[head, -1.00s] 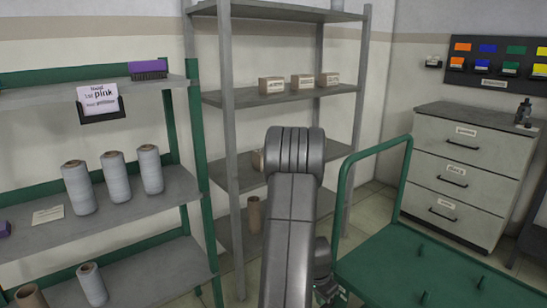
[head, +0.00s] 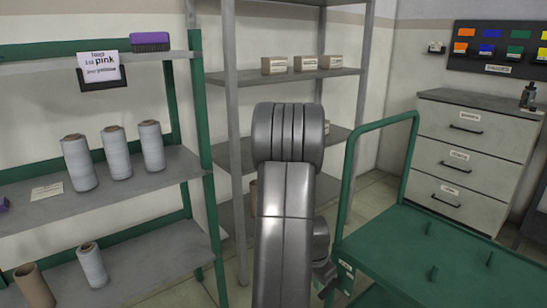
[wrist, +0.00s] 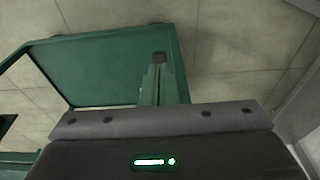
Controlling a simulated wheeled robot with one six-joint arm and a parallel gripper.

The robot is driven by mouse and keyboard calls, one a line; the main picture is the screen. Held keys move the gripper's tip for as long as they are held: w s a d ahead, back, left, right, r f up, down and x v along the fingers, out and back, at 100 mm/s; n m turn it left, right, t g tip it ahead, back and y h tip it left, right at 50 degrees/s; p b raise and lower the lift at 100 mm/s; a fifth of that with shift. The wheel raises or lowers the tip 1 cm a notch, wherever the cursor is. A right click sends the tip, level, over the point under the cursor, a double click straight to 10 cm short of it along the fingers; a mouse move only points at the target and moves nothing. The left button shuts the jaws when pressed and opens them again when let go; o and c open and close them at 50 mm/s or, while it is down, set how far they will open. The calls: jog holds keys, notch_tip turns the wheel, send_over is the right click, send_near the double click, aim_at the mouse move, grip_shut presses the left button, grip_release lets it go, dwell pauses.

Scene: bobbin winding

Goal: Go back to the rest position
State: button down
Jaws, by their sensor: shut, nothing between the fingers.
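My arm stands raised in the middle of the head view, with its upper joint in front of the grey shelving. My gripper (wrist: 159,60) shows in the wrist view as narrow fingers pressed together, shut with nothing between them. It points over the green cart (wrist: 105,65). In the head view, a dark part of my wrist shows low beside the arm, next to the cart (head: 440,262), but the fingertips cannot be made out there.
A green-framed shelf (head: 110,195) at left holds grey yarn cones (head: 119,153), a brown tube (head: 33,287) and a purple brush (head: 150,42). Grey shelving (head: 240,150) with boxes stands behind my arm. A drawer cabinet (head: 475,155) stands at right. Floor shows around the cart.

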jog(key=s+a+r+p, duration=0.3)
jog(key=a+r, duration=0.1)
jog(key=r, duration=0.3)
jog(key=w+d+f+p, duration=0.1)
jog(key=d+f, duration=0.1)
jog(key=w+d+f+p, duration=0.1)
jog(key=w+d+f, duration=0.1)
jog(key=w+d+f+p, duration=0.1)
jog(key=w+d+f, duration=0.1)
jog(key=shift+d+f, duration=0.3)
jog(key=shift+w+d+r+p, duration=0.1)
jog(key=shift+d+p, duration=0.05)
jog(key=shift+p, duration=0.4)
jog(key=shift+w+d+r+p, duration=0.15)
jog(key=shift+r+p, duration=0.2)
jog(key=shift+p, duration=0.45)
notch_tip(320, 180, up, 5)
notch_tip(320, 180, up, 8)
jog(key=p, duration=0.2)
send_over(324, 291)
